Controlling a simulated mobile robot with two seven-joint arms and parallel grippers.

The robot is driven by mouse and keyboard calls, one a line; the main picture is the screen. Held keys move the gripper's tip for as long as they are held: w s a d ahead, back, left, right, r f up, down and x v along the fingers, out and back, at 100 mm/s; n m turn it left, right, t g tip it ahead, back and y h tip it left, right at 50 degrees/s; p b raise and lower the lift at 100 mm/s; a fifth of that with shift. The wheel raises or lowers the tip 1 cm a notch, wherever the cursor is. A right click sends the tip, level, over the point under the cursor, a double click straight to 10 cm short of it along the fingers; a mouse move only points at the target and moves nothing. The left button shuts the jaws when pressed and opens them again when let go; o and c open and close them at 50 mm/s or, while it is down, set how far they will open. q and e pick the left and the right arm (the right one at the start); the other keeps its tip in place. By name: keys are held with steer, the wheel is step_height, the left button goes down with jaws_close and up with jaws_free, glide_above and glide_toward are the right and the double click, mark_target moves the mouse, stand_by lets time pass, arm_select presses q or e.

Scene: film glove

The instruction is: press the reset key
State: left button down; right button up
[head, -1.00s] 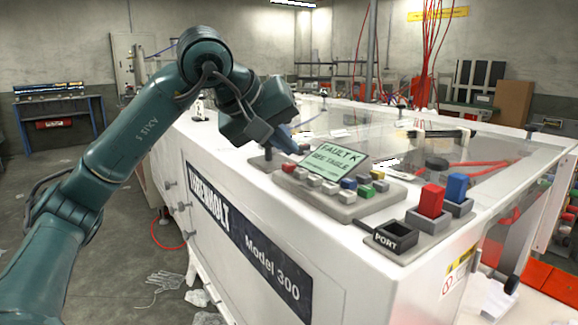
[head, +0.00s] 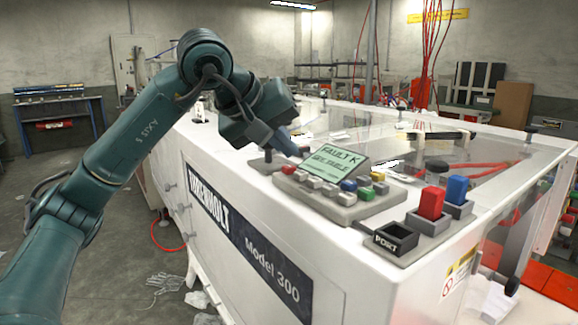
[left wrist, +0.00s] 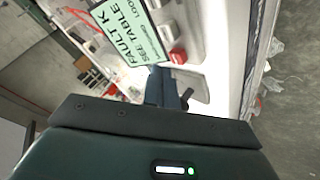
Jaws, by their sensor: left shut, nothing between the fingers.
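A grey key panel (head: 310,198) sits on top of the white machine. It carries a red key (head: 289,169), several white keys, a blue key (head: 349,185), a green key (head: 365,193) and a yellow key (head: 378,176). I cannot read any key label, so I cannot tell which is reset. A green display (head: 338,163) behind the keys reads "FAULT K SEE TABLE". My left gripper (head: 294,149) is shut and empty, just above and behind the red key, apart from it. In the left wrist view the fingers (left wrist: 160,88) point toward the red key (left wrist: 177,55). My right gripper is out of view.
A dark lever (head: 268,153) stands left of the panel. A black PORT socket (head: 395,239) and large red (head: 431,201) and blue (head: 456,189) blocks are to the right. A clear cover (head: 480,152) lies behind. A glove shape (head: 163,282) lies on the floor.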

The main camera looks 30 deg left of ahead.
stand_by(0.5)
arm_select(q)
steer(key=shift+f, duration=0.15)
steer(key=shift+f, duration=0.3)
steer(key=shift+f+b, duration=0.45)
steer(key=shift+b, duration=0.1)
stand_by(0.6)
stand_by(0.3)
steer(key=shift+r+p, duration=0.85)
steer(key=shift+p, duration=0.05)
step_height(320, 180, up, 5)
steer(key=p, duration=0.5)
